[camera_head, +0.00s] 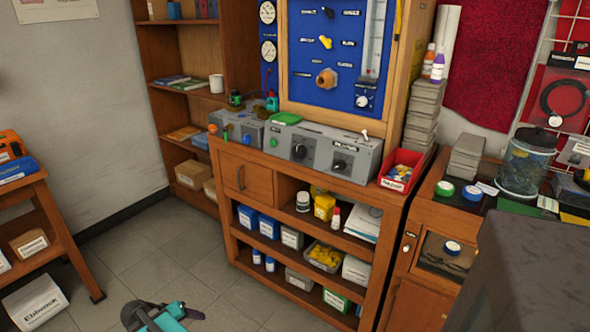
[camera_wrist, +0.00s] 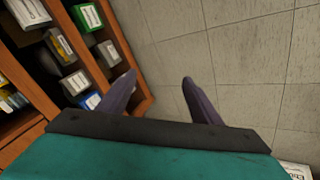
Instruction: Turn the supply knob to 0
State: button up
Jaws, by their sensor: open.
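A grey control box (camera_head: 318,150) stands on top of the wooden bench. Its front has two black knobs, a left one (camera_head: 299,151) and a right one (camera_head: 339,165). A further round knob (camera_head: 362,101) sits low on the right of the blue panel (camera_head: 325,50). The labels are too small to read, so I cannot tell which is the supply knob or its setting. My gripper (camera_wrist: 160,78) is open and empty over the tiled floor, fingers apart. Its teal body shows at the bottom of the head view, low in front of the bench and well away from the knobs.
The wooden bench (camera_head: 262,159) has lower shelves with boxes and bottles. A red bin (camera_head: 401,171) stands at the bench top's right end, a green item (camera_head: 286,118) on the control box. A side table (camera_head: 40,212) stands left. The floor (camera_head: 170,255) between is clear.

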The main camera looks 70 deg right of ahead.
jog(key=w+d+r+m+h+b, duration=0.1)
jog(key=d+r+m+h+b, duration=0.25)
jog(key=d+r, duration=0.75)
jog(key=m+g+h+b, duration=0.4)
jog(key=m+h+b, duration=0.3)
jog(key=m, duration=0.5)
send_near(296, 153)
jog(key=v, duration=0.5)
jog(key=shift+s+d+f, duration=0.1)
jog(key=shift+d, duration=0.1)
jog(key=shift+x, duration=6.8)
